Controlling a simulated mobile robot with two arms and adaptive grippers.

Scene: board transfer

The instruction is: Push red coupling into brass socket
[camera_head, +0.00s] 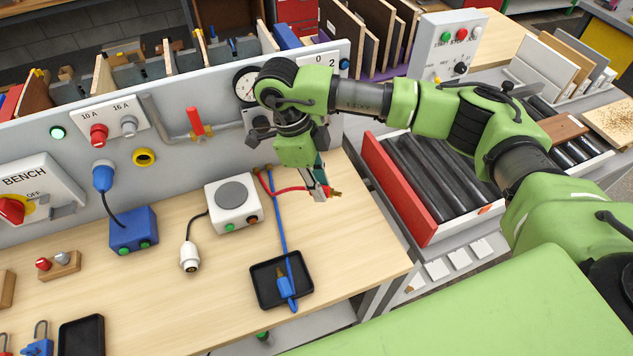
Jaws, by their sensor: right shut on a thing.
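The red coupling (329,191) has a brass-coloured tip that points right. A red hose runs from it to the left and up towards the panel. My right gripper (319,192) points down and is shut on the coupling, held in front of the panel, above the right part of the bench. The fingers hide part of the coupling. A round yellow, brass-like socket (144,157) with a dark centre is on the grey panel, well to the left of the coupling and apart from it. My left gripper is out of view.
A blue hose ends in a blue coupling (286,285) in a black tray (257,298). A white box (222,218) and a blue box (134,238) stand on the bench. A red-handled valve (195,122) juts from the panel between gripper and socket. A roller conveyor (425,180) lies right.

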